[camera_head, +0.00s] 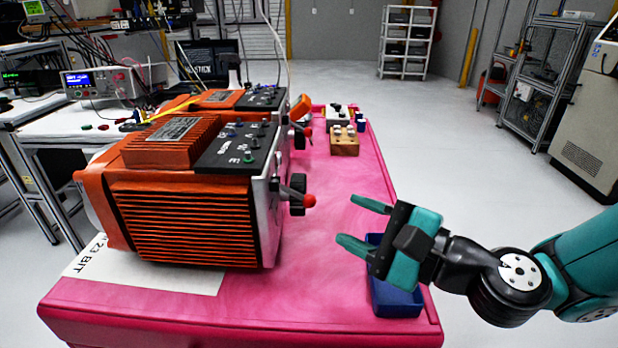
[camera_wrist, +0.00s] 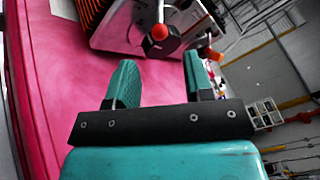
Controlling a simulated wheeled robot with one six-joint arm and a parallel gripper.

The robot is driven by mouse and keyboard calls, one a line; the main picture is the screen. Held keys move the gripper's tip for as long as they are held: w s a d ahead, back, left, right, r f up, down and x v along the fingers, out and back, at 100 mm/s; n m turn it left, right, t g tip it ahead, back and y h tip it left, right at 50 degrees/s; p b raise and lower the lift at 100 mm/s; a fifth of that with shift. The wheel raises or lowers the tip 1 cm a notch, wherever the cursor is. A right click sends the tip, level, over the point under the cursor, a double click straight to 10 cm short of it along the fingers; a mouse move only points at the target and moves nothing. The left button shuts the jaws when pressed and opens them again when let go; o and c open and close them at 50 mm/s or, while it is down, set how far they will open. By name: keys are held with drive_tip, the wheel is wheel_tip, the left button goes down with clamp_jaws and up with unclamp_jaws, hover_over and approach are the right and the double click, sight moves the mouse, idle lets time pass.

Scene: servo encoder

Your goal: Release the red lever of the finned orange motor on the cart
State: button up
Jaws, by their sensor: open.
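The finned orange motor (camera_head: 195,215) stands on the pink cart (camera_head: 330,245) at the left of the head view. A lever with a red ball end (camera_head: 309,201) sticks out from its grey end face on a dark hub. The red ball also shows in the wrist view (camera_wrist: 159,32), beyond my fingertips. My gripper (camera_head: 362,222) is open and empty, right of the lever and apart from it. In the wrist view, my gripper's teal fingers (camera_wrist: 160,75) point toward the motor's end face, with nothing between them.
A second orange motor (camera_head: 215,98) stands behind the first. A blue bin (camera_head: 395,300) sits on the cart below my gripper. A wooden block with knobs (camera_head: 344,140) stands farther back. Clear pink surface lies between motor and bin. A bench with instruments (camera_head: 90,125) is at left.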

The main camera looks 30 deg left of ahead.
sight(315, 203)
drive_tip(key=a, duration=0.2)
drive_tip(key=a+p, duration=0.1)
drive_tip(key=a, duration=0.5)
drive_tip(key=shift+w+a+p, duration=0.15)
drive_tip(key=shift+w+p, duration=0.2)
drive_tip(key=shift+c, duration=0.2)
clamp_jaws()
